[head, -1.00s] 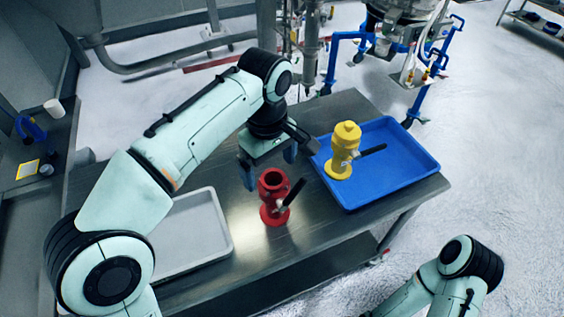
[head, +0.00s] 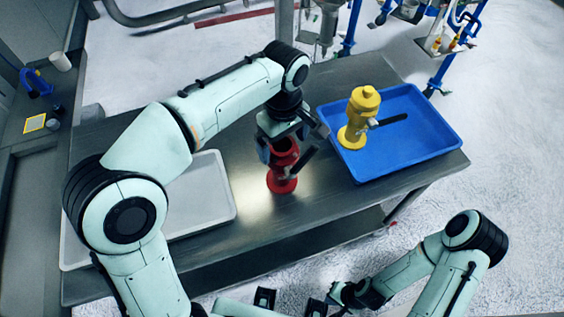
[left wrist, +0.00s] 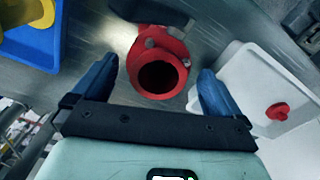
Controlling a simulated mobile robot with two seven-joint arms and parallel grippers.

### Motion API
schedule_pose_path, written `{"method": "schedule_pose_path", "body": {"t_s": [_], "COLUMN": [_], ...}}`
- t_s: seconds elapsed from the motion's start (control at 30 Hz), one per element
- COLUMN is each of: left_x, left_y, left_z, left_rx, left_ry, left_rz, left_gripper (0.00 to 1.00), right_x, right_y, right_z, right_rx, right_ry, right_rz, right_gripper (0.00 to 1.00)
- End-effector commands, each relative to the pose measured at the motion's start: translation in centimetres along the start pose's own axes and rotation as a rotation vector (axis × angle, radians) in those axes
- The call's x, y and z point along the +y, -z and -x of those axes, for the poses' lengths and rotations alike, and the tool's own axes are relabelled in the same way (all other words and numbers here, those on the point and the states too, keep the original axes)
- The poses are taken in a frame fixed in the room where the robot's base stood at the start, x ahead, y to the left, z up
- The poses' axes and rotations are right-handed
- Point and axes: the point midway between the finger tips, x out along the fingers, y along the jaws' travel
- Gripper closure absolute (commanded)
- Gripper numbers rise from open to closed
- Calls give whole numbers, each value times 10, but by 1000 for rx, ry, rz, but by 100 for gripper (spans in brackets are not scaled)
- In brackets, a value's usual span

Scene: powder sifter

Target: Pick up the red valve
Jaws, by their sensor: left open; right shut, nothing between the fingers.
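The red valve (head: 283,181) stands upright on the metal table, its black handle pointing up and right. In the left wrist view its round open top (left wrist: 160,50) faces the camera. My left gripper (head: 282,146) is open above the valve; in the left wrist view its blue fingers (left wrist: 158,70) lie on either side of the valve's top, with gaps showing on both sides. My right gripper (head: 318,306) is low at the bottom edge of the head view, shut and empty, away from the table.
A blue tray (head: 437,143) holding a yellow valve (head: 360,115) is right of the red valve. A pale tray (head: 218,203) lies to the left, partly hidden by my left arm. The left wrist view shows a small red piece (left wrist: 278,111) in it. Bare table (head: 325,210) surrounds the red valve.

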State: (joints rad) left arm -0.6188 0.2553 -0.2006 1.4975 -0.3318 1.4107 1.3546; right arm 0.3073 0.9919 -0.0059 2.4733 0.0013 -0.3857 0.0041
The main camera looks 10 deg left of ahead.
Motion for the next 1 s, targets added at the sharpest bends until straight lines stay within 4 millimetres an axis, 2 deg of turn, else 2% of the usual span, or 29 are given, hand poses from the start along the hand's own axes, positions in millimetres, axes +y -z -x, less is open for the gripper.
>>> {"method": "schedule_pose_path", "body": {"t_s": [0.03,0.2,0.47,0.5,0.8,1.0], "left_x": [-1,0,1,1,0,1], "left_y": [1,1,1,1,1,1], "left_z": [-11,-32,-35,-35,-36,-35], "left_rx": [-2,-1,0,0,-1,-1], "left_ry": [6,3,0,0,2,-1], "left_rz": [0,-1,0,0,0,-1], "left_gripper": [0,0,0,3,100,100], "right_x": [1,3,3,3,3,3], "right_y": [-1,-2,-2,-2,-2,-2], "right_z": [-2,-6,-6,-6,-6,-6], "right_rx": [-1,-3,-3,-3,-3,-4], "right_ry": [0,-1,-1,-1,-1,-1], "right_rz": [0,-1,-1,-1,-1,-1], "right_gripper": [100,100,100,100,100,100]}}
